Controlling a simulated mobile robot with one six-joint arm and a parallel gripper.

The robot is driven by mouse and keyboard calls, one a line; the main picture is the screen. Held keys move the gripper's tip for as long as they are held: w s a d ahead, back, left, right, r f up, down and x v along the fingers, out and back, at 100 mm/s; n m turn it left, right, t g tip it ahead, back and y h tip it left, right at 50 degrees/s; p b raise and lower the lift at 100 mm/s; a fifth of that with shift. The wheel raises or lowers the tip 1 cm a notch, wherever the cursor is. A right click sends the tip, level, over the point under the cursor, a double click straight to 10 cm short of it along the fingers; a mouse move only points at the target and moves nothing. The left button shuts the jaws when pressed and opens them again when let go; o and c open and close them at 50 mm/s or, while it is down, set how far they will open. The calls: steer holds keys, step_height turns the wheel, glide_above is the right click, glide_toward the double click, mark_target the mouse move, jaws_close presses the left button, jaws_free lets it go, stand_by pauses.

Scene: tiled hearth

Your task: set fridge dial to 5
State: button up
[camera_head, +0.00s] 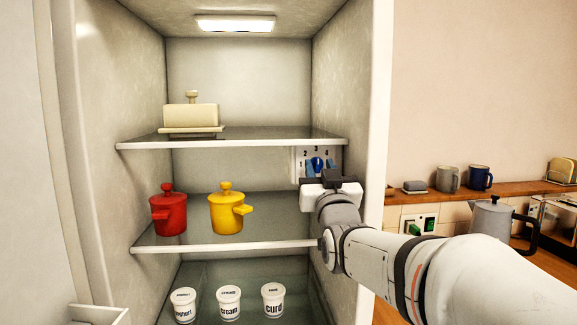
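The fridge dial (318,162) is a small blue knob on a white plate (298,154) on the right inner wall of the open fridge, under the upper shelf. The 5 cannot be made out, and the lower part of the plate is hidden by my gripper. My gripper (322,170) is right in front of the dial, pointing into the fridge, with its fingertips at or very near the knob. The view is too small to tell whether the fingers touch or hold it, or which number the knob points to.
The upper shelf (270,143) holds a cream butter dish (190,115). The middle shelf (270,244) holds a red pot (168,212) and a yellow pot (227,211). Several white tubs (228,303) stand below. The fridge's right edge (378,100) is close beside my arm.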

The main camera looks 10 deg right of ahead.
steer(key=shift+w+r, duration=0.1)
steer(key=shift+w, duration=0.15)
jaws_close()
steer(key=shift+d, duration=0.1)
